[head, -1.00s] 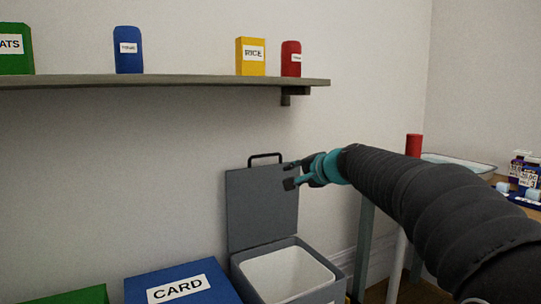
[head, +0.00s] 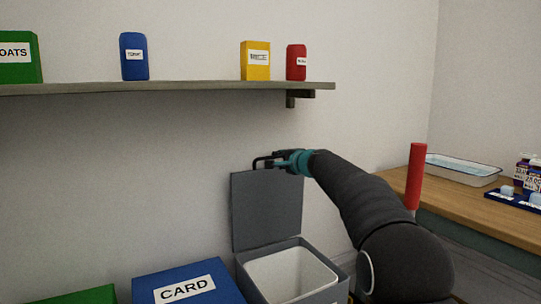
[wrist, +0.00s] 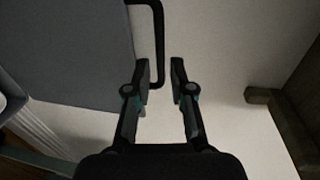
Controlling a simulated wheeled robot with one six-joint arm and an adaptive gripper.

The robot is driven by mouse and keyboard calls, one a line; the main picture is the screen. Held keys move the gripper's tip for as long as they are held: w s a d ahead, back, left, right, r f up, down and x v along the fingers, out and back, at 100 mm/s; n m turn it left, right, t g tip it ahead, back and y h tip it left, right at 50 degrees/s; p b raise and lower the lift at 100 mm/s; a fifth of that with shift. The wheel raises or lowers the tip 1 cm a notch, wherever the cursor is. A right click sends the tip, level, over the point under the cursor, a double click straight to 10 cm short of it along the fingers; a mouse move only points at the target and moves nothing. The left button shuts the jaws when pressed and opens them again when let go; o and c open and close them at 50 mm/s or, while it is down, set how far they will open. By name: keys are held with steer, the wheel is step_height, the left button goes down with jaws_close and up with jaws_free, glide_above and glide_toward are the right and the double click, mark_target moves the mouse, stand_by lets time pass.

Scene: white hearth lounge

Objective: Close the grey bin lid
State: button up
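The grey bin (head: 330,294) stands at the bottom centre of the head view with a pale liner inside. Its grey lid (head: 266,213) is open and upright near the wall. A black handle (head: 258,163) is on the lid's top edge, partly hidden by my gripper (head: 276,161). In the wrist view, my gripper (wrist: 161,76) is open, with a gap between its fingers. The near end of the handle (wrist: 159,40) reaches in between the fingertips, close to the left finger; I cannot tell if they touch. The lid (wrist: 70,50) fills the upper left there.
A shelf (head: 180,87) with several packages runs above the bin. A blue CARD bin (head: 152,284) stands left of the grey one. At right, a wooden table (head: 475,203) holds a tray (head: 462,168), and a red cylinder (head: 415,176) stands near its edge.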

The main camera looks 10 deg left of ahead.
mark_target(271, 158)
steer(key=shift+p+x, duration=1.3)
steer(key=shift+x, duration=1.75)
steer(key=shift+c, duration=0.2)
jaws_close()
